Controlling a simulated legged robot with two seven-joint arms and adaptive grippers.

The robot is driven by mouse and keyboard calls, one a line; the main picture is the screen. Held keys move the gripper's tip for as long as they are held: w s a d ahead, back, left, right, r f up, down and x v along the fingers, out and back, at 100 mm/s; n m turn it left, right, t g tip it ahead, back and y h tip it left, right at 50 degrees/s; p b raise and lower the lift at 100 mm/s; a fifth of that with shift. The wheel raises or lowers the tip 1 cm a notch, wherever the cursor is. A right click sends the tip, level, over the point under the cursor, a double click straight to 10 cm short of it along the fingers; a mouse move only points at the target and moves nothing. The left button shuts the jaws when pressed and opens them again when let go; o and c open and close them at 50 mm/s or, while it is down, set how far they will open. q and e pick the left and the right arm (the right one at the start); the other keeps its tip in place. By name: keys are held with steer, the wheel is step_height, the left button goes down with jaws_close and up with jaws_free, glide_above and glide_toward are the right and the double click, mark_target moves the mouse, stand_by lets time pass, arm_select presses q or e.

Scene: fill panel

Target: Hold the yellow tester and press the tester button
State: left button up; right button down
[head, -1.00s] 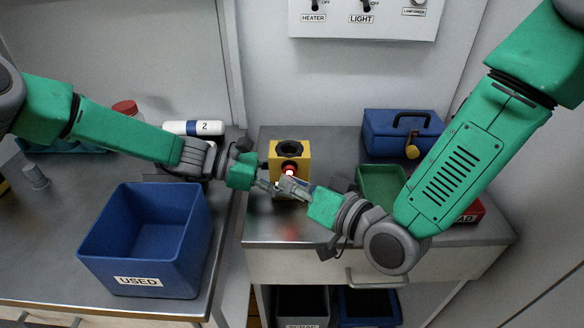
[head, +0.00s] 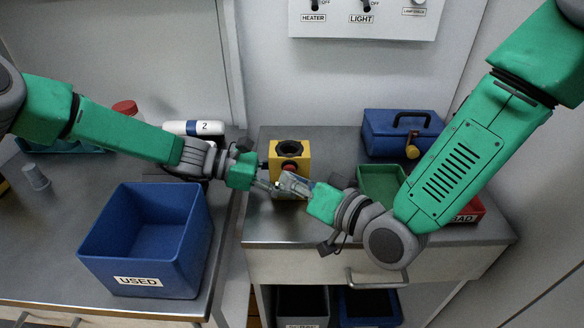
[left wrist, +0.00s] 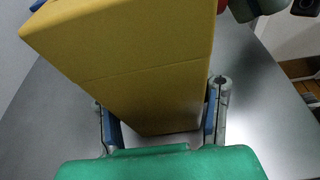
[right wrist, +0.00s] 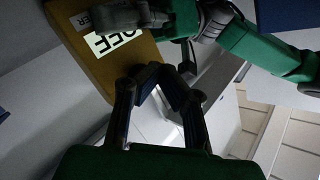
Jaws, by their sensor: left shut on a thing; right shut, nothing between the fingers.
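The yellow tester (head: 276,150) stands upright over the right counter in the head view. It has a dark round opening on top and a dark red button (head: 290,166) on its front. My left gripper (left wrist: 162,112) is shut on the tester, with a finger on each side of it in the left wrist view. My right gripper (head: 284,184) is shut and empty, just in front of and below the button. In the right wrist view its fingertips (right wrist: 160,74) meet beside the tester (right wrist: 82,62), whose white label is partly covered by my left gripper. I cannot tell whether they touch it.
A blue bin marked USED (head: 190,232) stands on the left counter. A green tray (head: 382,181), a red bin (head: 470,210) and a blue toolbox (head: 380,130) are to the right. A white cylinder (head: 180,127) lies behind my left arm. A switch panel (head: 385,30) hangs on the wall.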

steer(key=shift+s, duration=0.45)
steer(key=s, duration=0.6)
stand_by(0.4)
arm_select(q)
steer(key=o, duration=1)
steer(key=shift+c, duration=0.2)
